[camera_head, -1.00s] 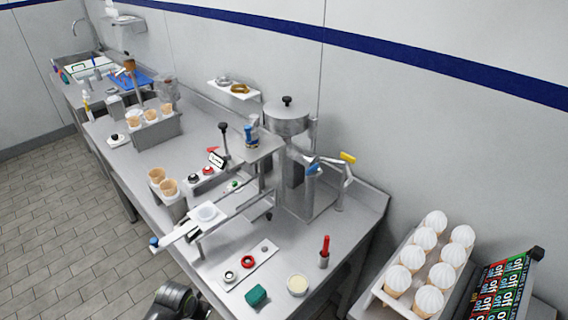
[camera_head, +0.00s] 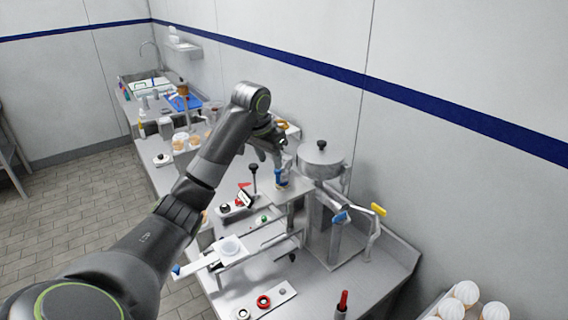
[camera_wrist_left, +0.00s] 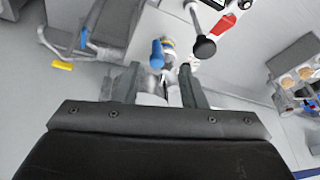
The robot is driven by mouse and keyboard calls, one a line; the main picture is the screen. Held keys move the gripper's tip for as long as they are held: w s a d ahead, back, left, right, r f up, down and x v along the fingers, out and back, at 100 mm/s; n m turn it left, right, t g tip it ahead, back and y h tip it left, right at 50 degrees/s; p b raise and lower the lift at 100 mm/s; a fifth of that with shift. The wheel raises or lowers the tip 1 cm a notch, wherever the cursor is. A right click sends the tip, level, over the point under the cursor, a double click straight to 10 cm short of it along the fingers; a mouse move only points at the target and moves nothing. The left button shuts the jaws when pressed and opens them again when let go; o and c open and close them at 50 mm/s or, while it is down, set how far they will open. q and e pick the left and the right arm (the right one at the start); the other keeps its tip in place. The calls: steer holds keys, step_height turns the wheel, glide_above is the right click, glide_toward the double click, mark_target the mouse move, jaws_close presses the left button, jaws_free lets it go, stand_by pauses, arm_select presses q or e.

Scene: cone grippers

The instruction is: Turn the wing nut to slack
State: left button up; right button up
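A small blue-topped piece (camera_head: 281,178) with a pale and yellowish lower part stands on the raised metal plate (camera_head: 262,186) beside the steel machine. It may carry the wing nut, but it is too small to tell the wings. In the left wrist view the blue part (camera_wrist_left: 157,54) shows just beyond and between the fingertips. My left gripper (camera_head: 279,158) is above this piece, pointing down. In the left wrist view the gripper (camera_wrist_left: 160,76) has its two fingers apart, with no clear contact. My right gripper is out of view.
The lidded steel machine (camera_head: 321,161) stands close on the right, with blue (camera_head: 341,218) and yellow (camera_head: 379,209) handles. A black-knobbed lever (camera_head: 253,166) rises left of the piece. White cone tops (camera_head: 463,292) stand at lower right. The front bench holds rings (camera_head: 264,301).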

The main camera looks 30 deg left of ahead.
arm_select(q)
step_height(320, 180, up, 9)
steer(key=w+a, duration=0.1)
steer(key=a, duration=0.1)
steer(key=shift+h, duration=0.3)
steer(key=x, duration=1.6)
steer(key=shift+w+d+f, duration=0.15)
steer(key=shift+w+d, duration=0.05)
steer(key=shift+w, duration=0.2)
steer(key=shift+w+f, duration=0.15)
steer(key=shift+f, duration=0.2)
steer(key=shift+c, duration=0.5)
jaws_close()
